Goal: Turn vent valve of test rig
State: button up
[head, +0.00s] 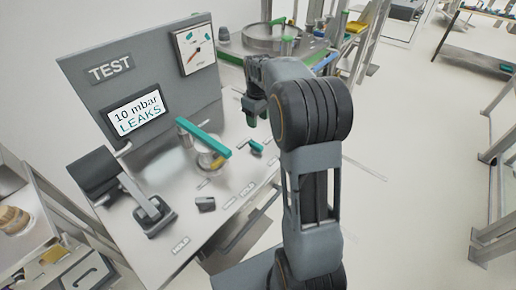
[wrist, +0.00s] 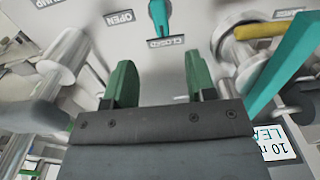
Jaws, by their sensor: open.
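The test rig (head: 75,58) is a grey panel and bench at the left of the head view. A small teal valve handle (head: 256,147) lies on the bench right of a round fixture. In the wrist view the teal handle (wrist: 158,16) is at the top middle, pointing down at a label that seems to read CLOSED (wrist: 166,42). An OPEN label (wrist: 120,18) is to its left. My gripper (wrist: 160,80) is open and empty, its green fingers apart from the handle. In the head view my gripper (head: 256,108) is above and beyond the handle.
A long teal lever (head: 203,138) crosses above the fixture (head: 210,158). A black-and-grey jointed device (head: 125,185) stands front left. Another station (head: 270,38) with a round plate is behind my arm.

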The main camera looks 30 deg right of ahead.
aim_at(258, 145)
notch_tip(258, 145, down, 13)
jog(key=shift+d+f+p, duration=0.1)
jog(key=shift+f+p, duration=0.1)
jog(key=shift+p, duration=0.1)
dwell(0.4)
jog(key=c, duration=0.9)
